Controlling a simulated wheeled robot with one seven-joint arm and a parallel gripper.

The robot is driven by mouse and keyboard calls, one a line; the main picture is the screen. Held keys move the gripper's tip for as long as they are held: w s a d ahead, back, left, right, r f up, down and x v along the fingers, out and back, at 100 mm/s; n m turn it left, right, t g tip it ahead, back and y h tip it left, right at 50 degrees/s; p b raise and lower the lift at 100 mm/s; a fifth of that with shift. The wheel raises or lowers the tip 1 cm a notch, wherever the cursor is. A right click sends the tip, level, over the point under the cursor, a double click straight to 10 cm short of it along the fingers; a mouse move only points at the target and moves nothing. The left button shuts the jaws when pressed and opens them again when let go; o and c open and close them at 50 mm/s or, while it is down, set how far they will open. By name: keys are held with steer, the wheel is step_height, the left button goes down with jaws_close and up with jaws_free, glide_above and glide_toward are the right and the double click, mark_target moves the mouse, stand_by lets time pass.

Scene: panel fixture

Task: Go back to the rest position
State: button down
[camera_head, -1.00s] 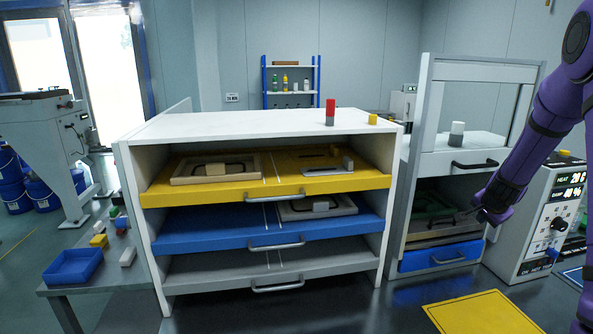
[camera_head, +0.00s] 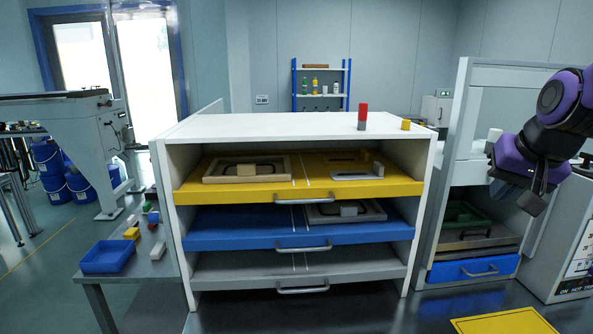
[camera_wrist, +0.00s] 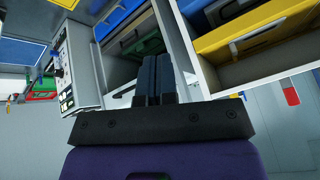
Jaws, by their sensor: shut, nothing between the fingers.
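My gripper (camera_head: 535,203) is at the right of the head view, in front of the fixture with the blue drawer (camera_head: 474,270). My purple arm is folded above it. In the wrist view my gripper (camera_wrist: 153,62) shows its two dark fingers side by side, shut with nothing between them. It touches nothing that I can see. Its far side is hidden in the head view.
A white cabinet (camera_head: 300,126) holds yellow (camera_head: 400,187), blue (camera_head: 235,240) and grey (camera_head: 235,274) shelves or drawers. A red-and-grey cylinder (camera_head: 362,117) and a yellow block (camera_head: 406,124) stand on top. A blue tray (camera_head: 108,257) sits on the left table.

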steer(key=s+a+n, duration=0.2)
steer(key=s, duration=0.6)
steer(key=s+a+n, duration=0.2)
steer(key=s, duration=0.5)
steer(key=shift+s+a+r+g, duration=0.2)
steer(key=shift+s+a+g, duration=0.15)
steer(key=shift+s+g, duration=0.05)
steer(key=shift+w, duration=0.1)
